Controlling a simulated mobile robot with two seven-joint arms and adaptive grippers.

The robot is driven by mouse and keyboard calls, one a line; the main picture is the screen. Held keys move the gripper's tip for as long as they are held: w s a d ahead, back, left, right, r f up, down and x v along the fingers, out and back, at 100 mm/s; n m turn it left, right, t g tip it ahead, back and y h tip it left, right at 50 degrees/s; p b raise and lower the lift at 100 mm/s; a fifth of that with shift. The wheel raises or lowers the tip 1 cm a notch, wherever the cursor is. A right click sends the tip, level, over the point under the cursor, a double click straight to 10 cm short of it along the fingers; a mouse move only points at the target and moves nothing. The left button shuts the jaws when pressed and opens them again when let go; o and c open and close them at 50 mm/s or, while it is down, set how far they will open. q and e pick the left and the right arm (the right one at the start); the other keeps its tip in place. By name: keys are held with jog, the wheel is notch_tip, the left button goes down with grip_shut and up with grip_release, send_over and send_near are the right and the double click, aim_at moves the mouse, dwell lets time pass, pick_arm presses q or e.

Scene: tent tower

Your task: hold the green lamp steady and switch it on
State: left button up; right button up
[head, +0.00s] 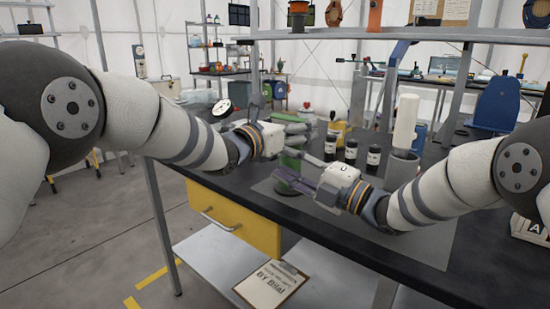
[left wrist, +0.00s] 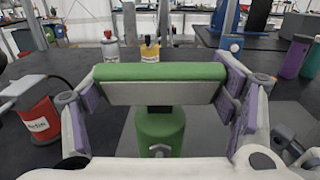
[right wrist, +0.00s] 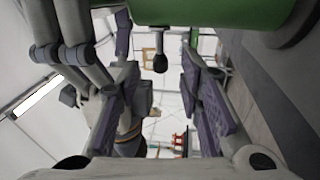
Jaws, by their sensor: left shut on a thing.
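The green lamp (head: 290,162) stands upright on the dark workbench, partly hidden behind my grippers in the head view. My left gripper (head: 296,129) is shut on its wide green head; in the left wrist view the purple pads lie against both ends of the head (left wrist: 160,72). Below it is the green body (left wrist: 160,132) with a small knob (left wrist: 160,151) on its front. My right gripper (head: 283,179) is open, low beside the lamp. In the right wrist view the dark knob (right wrist: 160,63) shows between its fingers, towards the top, apparently untouched.
Several dark bottles (head: 351,152) stand behind and right of the lamp. A white cylinder in a grey holder (head: 402,165) is near my right forearm. A red canister (left wrist: 41,122) stands left of the lamp in the left wrist view. A yellow drawer (head: 233,218) hangs below the bench edge.

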jog(key=shift+v, duration=1.55)
jog(key=shift+o, duration=0.4)
jog(key=shift+s, duration=0.1)
